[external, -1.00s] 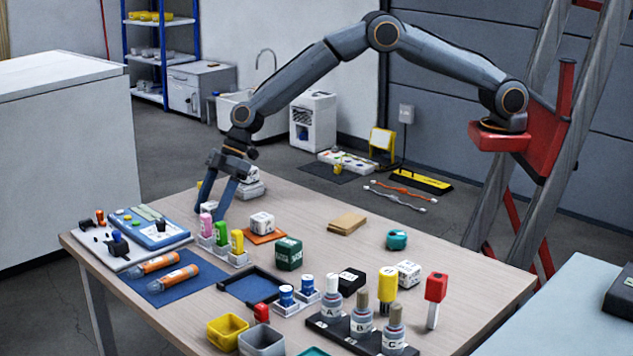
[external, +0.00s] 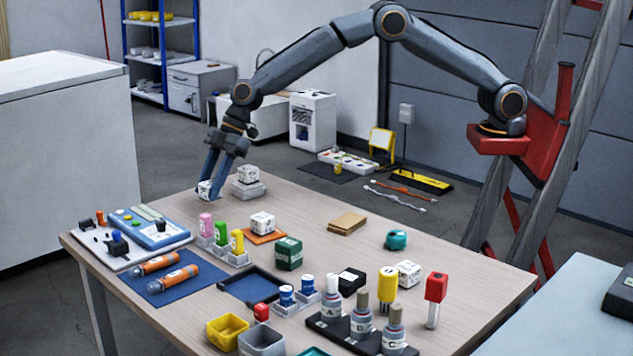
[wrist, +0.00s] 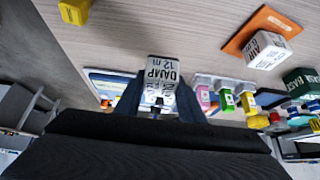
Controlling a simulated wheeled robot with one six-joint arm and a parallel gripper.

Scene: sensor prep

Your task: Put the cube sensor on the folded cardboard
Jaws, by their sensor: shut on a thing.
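A white cube with black print (external: 205,189) is in my gripper (external: 208,186) near the table's far left edge. In the wrist view the cube (wrist: 161,72) shows "DAMP 12 m" lettering, with my gripper's dark fingers (wrist: 158,98) shut on its two sides. The external view does not make its height above the table clear. The folded cardboard (external: 347,223), a flat tan stack, lies on the table well to the right of my gripper, with nothing on it.
Another white cube (external: 248,173) sits on a grey stand (external: 248,190) just right of my gripper. A white cube (external: 262,221) on an orange mat (external: 277,235) and small coloured bottles (external: 221,233) stand nearer. Table around the cardboard is mostly clear.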

